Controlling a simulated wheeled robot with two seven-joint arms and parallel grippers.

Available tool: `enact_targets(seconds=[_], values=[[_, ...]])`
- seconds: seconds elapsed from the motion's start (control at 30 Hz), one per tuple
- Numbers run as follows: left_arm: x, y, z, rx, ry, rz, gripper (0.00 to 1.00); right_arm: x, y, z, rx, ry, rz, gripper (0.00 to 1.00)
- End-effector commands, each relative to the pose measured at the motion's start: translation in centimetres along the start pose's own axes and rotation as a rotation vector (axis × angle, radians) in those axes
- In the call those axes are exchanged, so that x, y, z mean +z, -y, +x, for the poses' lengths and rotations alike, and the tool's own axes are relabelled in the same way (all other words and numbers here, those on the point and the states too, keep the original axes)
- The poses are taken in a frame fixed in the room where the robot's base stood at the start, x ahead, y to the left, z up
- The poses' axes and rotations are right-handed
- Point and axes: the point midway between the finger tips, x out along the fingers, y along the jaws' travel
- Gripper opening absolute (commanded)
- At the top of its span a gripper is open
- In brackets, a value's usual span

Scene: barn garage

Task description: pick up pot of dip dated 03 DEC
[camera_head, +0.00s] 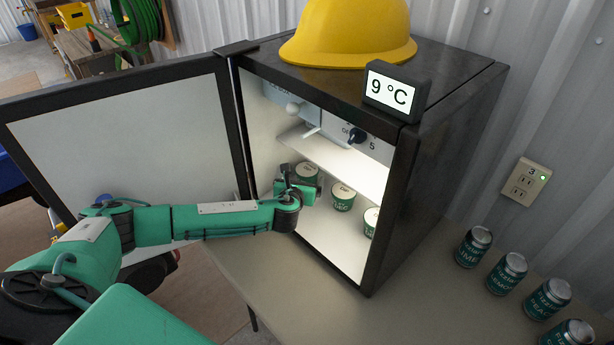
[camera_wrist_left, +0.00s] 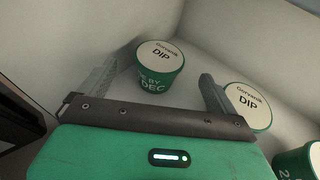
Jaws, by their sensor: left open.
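Three green pots of dip with cream lids stand on the floor of the open fridge. In the left wrist view the back pot (camera_wrist_left: 158,62) lies ahead between my finger tips; its side reads "BY" and "DEC", but I cannot read the day. The third pot (camera_wrist_left: 302,164) is cut off at the corner. My left gripper (camera_wrist_left: 160,76) is open and empty inside the fridge.
The fridge door (camera_head: 120,140) stands open at the left. A shelf (camera_head: 335,165) hangs above the pots. A yellow hard hat (camera_head: 348,35) and a 9 °C display (camera_head: 391,90) sit on top. Several cans (camera_head: 508,273) stand on the table (camera_head: 300,300) at the right.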

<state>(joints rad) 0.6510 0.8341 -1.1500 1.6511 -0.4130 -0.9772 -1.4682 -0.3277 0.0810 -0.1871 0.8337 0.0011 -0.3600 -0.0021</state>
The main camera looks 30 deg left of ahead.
Motion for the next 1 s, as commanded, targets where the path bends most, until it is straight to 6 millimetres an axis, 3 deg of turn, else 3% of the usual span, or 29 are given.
enact_targets(seconds=[0.17, 0.4, 0.77, 1.0], values=[[0.2, 0.0, 1.7, 0.002, 0.002, 0.000, 0.95, 0.0, 0.0, -0.3, 0.000, -0.002, 0.000, 0.00], [-0.1, 0.0, 4.5, 0.002, 0.000, 0.000, 0.95, 1.6, -0.3, -0.2, 0.004, 0.019, -0.003, 0.00], [-0.1, 0.0, 5.2, 0.001, 0.000, 0.000, 0.95, 1.5, -1.2, -0.2, 0.012, 0.014, -0.008, 0.00], [-0.1, 0.0, 5.1, 0.001, 0.000, 0.000, 0.48, 1.2, -0.6, -0.2, 0.006, 0.011, -0.005, 0.00]])
